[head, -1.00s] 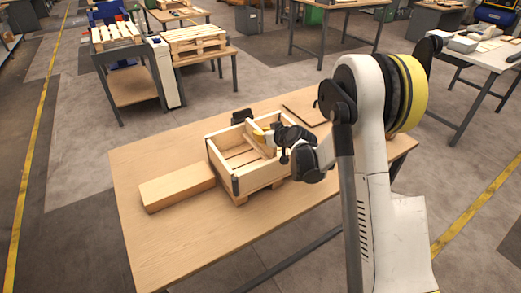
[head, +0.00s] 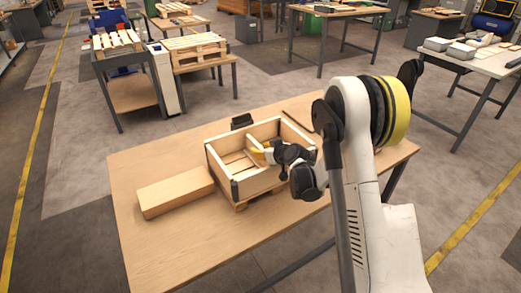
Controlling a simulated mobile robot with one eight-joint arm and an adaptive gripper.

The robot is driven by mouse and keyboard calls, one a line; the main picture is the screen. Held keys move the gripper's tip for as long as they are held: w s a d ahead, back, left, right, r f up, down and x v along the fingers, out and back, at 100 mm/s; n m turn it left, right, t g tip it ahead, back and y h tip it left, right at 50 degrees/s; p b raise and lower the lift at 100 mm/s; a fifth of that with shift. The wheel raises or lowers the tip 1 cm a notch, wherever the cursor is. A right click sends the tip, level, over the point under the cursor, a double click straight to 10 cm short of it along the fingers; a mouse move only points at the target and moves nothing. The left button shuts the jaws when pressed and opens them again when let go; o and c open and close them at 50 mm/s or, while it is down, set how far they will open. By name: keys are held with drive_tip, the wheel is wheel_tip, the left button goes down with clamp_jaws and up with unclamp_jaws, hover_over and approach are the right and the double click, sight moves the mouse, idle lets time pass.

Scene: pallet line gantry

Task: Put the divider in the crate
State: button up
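The crate (head: 258,184) is a light wooden box with dark corner brackets, on a small pallet on the near table. A pale wooden panel, which looks like the divider (head: 252,142), stands inside it across the middle, roughly parallel to the short end walls. Its lower part is hidden by the walls and my gripper.
A long wooden block (head: 175,192) lies at the crate's left. A small black object (head: 241,121) stands behind the crate. A dark-edged flat item (head: 300,112) lies at the back right, partly hidden by my arm. The table's front left (head: 165,245) is clear.

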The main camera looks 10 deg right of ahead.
drive_tip(key=shift+s+r, duration=0.1)
drive_tip(key=shift+r, duration=0.15)
drive_tip(key=p+v, duration=0.5)
drive_tip(key=v, duration=0.7)
drive_tip(key=s+a+r+m+g+h, duration=0.15)
drive_tip(key=s+a+r, duration=0.25)
drive_tip(key=s+r, duration=0.75)
drive_tip(key=s+r+m+g+h, duration=0.2)
drive_tip(key=s+r+g, duration=0.1)
drive_tip(key=s, duration=1.7)
drive_tip(key=shift+s+d+r, duration=0.2)
drive_tip(key=shift+d+r, duration=0.15)
drive_tip(key=shift+r, duration=0.25)
